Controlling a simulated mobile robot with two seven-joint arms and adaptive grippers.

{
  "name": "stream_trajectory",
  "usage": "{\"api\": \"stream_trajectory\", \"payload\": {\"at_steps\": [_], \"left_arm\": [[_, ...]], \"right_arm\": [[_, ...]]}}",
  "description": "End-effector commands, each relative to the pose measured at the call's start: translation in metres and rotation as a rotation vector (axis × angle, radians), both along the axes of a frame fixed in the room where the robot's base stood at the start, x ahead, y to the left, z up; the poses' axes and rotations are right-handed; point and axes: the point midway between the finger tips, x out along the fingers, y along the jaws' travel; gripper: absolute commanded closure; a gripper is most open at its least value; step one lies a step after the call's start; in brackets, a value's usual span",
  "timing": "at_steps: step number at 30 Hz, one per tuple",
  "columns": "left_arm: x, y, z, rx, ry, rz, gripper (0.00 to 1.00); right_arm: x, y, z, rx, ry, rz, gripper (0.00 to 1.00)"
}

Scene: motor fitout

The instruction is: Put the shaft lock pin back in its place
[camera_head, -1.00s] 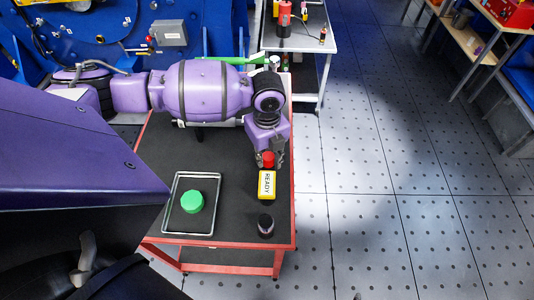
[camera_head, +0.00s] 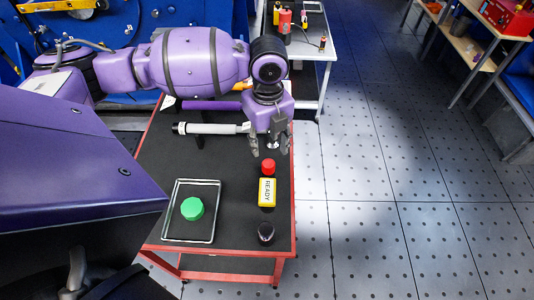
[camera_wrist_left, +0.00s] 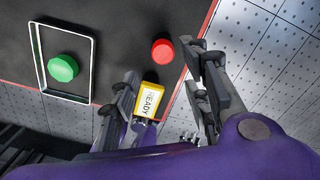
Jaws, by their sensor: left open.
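A small red round knob (camera_head: 268,167) stands on the dark table top just behind the yellow READY block (camera_head: 267,192); it may be the head of the shaft lock pin, but no pin body shows. The red knob (camera_wrist_left: 162,51) also shows in the left wrist view, near the line between the fingertips. A grey shaft (camera_head: 212,128) with a black end lies across the table behind it. My left gripper (camera_head: 264,150) is open and empty, just behind and above the red knob, apart from it. My right gripper is not in view.
A wire-rimmed tray (camera_head: 180,238) with a green round cap (camera_head: 192,208) sits at the table's left. A dark cylinder (camera_head: 266,232) stands near the front right corner. The table centre is clear. A second bench (camera_head: 305,48) stands behind.

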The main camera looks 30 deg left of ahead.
Motion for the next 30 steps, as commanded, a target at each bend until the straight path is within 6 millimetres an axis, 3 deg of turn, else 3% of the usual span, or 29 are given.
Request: {"api": "stream_trajectory", "payload": {"at_steps": [7, 26, 30], "left_arm": [[0.000, 0.000, 0.024, 0.001, 0.001, -0.001, 0.57], [0.000, 0.000, 0.025, 0.000, 0.002, -0.001, 0.57], [-0.001, 0.000, 0.024, -0.001, 0.003, -0.001, 0.57]], "right_arm": [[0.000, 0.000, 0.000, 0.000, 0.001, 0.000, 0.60], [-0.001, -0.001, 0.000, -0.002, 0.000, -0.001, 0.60], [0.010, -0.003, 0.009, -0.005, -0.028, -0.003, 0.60]]}}
